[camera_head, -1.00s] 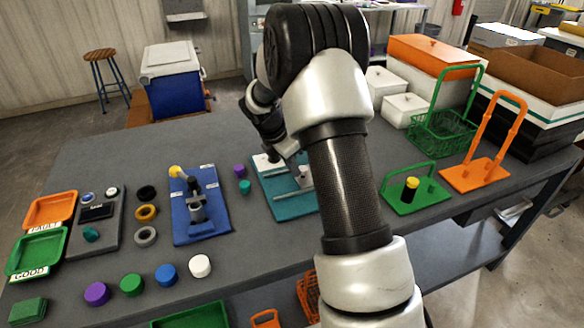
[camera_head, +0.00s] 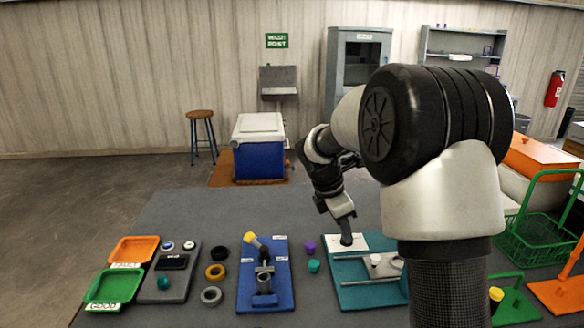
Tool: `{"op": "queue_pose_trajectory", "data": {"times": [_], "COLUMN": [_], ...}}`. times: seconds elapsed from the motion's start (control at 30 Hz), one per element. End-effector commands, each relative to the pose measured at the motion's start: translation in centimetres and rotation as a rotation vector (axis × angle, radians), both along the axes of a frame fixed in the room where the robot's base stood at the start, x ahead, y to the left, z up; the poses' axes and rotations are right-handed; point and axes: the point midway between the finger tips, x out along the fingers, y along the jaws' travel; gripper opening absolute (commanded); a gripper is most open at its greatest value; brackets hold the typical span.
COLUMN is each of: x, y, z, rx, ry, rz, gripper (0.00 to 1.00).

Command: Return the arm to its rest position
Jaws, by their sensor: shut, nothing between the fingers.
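My arm rises on the right side of the head view, with a big black joint and a silver link in front. It bends down behind that link to my gripper (camera_head: 346,239), which points downward with its fingers shut and empty. The fingertips are over or close to the white plate (camera_head: 357,243) at the back of the teal fixture (camera_head: 347,272). I cannot tell whether they touch it. Part of the teal fixture is hidden behind my arm.
The grey table (camera_head: 190,213) holds a blue fixture (camera_head: 279,294) with a yellow-knobbed lever, black, yellow and grey rings, and orange (camera_head: 135,250) and green (camera_head: 115,285) trays. A green basket (camera_head: 541,238) stands right of my arm. The table's back left is clear.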

Motion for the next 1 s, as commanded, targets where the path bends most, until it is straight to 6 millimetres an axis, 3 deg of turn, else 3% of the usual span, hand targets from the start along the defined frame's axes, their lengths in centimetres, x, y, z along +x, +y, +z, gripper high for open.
{"op": "queue_pose_trajectory", "data": {"times": [0.03, 0.2, 0.4, 0.6, 0.7, 0.83, 1.0], "x": [-1.2, -7.6, -16.3, -24.1, -26.6, -28.5, -28.9], "y": [0.1, 0.9, 2.2, 3.7, 4.3, 4.9, 5.0], "z": [2.9, 10.8, 17.1, 19.8, 20.0, 19.8, 19.7], "rx": [0.020, 0.145, 0.348, 0.580, 0.673, 0.749, 0.770], "ry": [-0.048, -0.230, -0.418, -0.538, -0.562, -0.572, -0.573], "rz": [-0.067, -0.410, -0.854, -1.273, -1.429, -1.553, -1.588], "gripper": [0.00, 0.00, 0.00, 0.00, 0.00, 0.00, 0.00]}}
